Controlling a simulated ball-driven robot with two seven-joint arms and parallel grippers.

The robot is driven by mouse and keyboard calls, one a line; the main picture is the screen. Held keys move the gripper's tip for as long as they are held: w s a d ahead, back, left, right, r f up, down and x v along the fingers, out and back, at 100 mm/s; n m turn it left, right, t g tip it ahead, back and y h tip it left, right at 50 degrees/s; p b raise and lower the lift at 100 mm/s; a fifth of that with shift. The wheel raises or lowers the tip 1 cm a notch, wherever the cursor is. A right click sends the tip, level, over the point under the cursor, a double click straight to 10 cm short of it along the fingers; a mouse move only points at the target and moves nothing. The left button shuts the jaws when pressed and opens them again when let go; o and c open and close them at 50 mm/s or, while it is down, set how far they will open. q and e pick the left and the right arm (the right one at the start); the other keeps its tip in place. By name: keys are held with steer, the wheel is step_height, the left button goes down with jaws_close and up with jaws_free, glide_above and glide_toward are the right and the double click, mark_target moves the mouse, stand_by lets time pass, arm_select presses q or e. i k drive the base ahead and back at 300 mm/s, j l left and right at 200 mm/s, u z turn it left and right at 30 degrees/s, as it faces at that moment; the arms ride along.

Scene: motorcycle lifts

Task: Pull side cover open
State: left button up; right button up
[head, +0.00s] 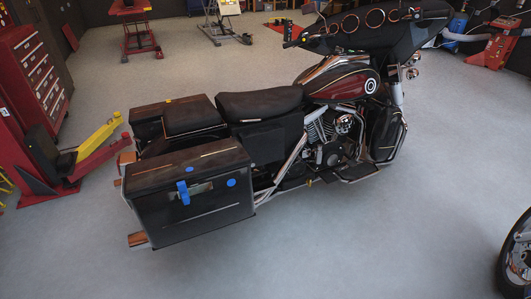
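A dark red and black motorcycle (342,85) stands upright in the middle of the head view, its front toward the upper right. A black side case (215,205) hangs at its near rear side, with its lid (165,170) lying closed on top. A blue handle-like piece (184,192) and blue round spots are on the case's outer face. A flat black side panel (262,143) sits below the seat (258,101). I cannot tell which of these is the side cover. Neither of my grippers is in view.
A red and yellow lift arm (98,143) stands close behind the motorcycle on the left. A red tool cabinet (33,75) is beyond it. Part of a wheel (518,262) shows at the lower right edge. The grey floor (360,245) in front is clear.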

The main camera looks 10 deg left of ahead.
mark_target(264, 145)
steer(key=i+l+u, duration=0.25)
steer(key=i+l, duration=0.2)
steer(key=i+l+u, duration=0.15)
steer(key=l, duration=0.25)
steer(key=i+l+u, duration=0.15)
steer(key=i+l, duration=0.15)
steer(key=i+l+u, duration=0.1)
steer(key=l, duration=0.3)
steer(key=i+l+u, duration=0.15)
steer(key=l, duration=0.25)
steer(key=i+l+u, duration=0.25)
steer(key=l, duration=0.55)
steer(key=i, duration=0.1)
